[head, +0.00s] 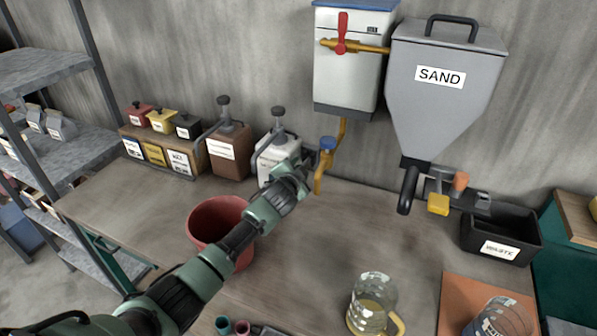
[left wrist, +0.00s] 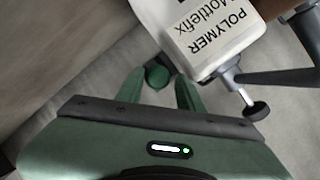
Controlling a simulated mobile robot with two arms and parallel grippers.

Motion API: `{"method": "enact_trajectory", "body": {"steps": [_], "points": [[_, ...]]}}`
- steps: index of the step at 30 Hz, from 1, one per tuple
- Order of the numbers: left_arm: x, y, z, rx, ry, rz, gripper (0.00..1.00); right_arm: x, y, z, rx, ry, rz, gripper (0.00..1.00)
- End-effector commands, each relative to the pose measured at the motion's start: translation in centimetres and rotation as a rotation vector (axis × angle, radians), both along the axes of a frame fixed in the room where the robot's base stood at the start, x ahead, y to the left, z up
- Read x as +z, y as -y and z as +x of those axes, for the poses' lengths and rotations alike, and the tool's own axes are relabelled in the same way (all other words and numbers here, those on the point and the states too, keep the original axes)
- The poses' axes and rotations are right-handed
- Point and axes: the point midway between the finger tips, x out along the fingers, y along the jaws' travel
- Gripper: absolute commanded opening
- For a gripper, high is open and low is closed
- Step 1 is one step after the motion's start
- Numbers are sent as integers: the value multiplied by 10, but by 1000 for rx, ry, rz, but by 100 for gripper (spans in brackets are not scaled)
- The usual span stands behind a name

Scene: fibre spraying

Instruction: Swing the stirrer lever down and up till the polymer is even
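The white polymer container (head: 283,153) stands at the back of the bench, partly behind my left gripper; its label reads POLYMER in the left wrist view (left wrist: 205,30). A dark pump head (head: 278,112) tops it, also seen in the left wrist view (left wrist: 258,110). A round green knob (left wrist: 157,76), seemingly the stirrer lever's end, sits beside the container. My left gripper (head: 303,168) is at the container's front right. In the left wrist view its fingers (left wrist: 161,90) are apart, one on each side of the knob, with a small gap at the right finger. My right gripper is out of view.
A red bucket (head: 208,212) stands below my left arm. A brown pump container (head: 229,155) is left of the polymer. A yellow tap pipe (head: 320,178) hangs close on the right. A glass jug (head: 372,300) stands at the front; the bench middle is clear.

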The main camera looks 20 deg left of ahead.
Motion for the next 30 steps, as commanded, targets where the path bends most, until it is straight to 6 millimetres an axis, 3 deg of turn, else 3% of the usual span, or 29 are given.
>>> {"method": "enact_trajectory", "body": {"steps": [10,21,30], "points": [[-2,1,-8,0,-7,-1,37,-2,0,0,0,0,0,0],[15,9,-54,-1,-6,0,37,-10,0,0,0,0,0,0],[24,11,-72,1,-5,0,37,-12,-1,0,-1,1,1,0]]}}
